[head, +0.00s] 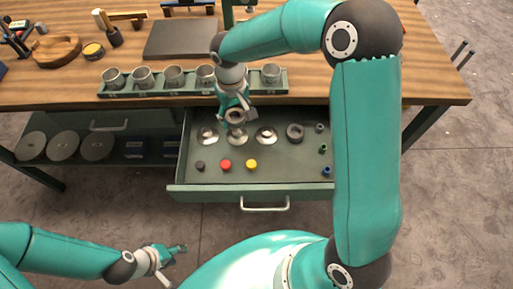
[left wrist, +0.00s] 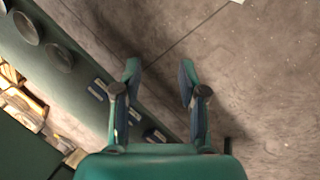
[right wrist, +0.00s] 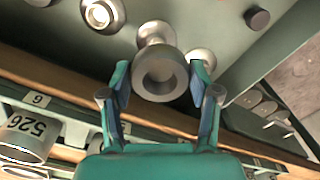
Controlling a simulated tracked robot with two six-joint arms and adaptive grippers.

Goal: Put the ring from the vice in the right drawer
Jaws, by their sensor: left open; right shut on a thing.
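A grey metal ring (right wrist: 160,97) is between the fingertips of my right gripper (right wrist: 160,80), which is shut on it. In the head view my right gripper (head: 235,110) holds the ring over the back part of the open drawer (head: 205,188). A silver flared piece (head: 237,139) is just below or behind the ring; whether they touch cannot be told. My left gripper (head: 172,256) is open and empty over the floor, and its spread fingers show in the left wrist view (left wrist: 160,85). I cannot make out the vice for certain.
The drawer also holds more flared pieces (head: 266,135), a dark ring (head: 295,131), red (head: 225,165) and yellow (head: 251,164) knobs and small parts at right. A green rack (head: 225,90) of metal cups stands on the wooden bench (head: 430,85) behind.

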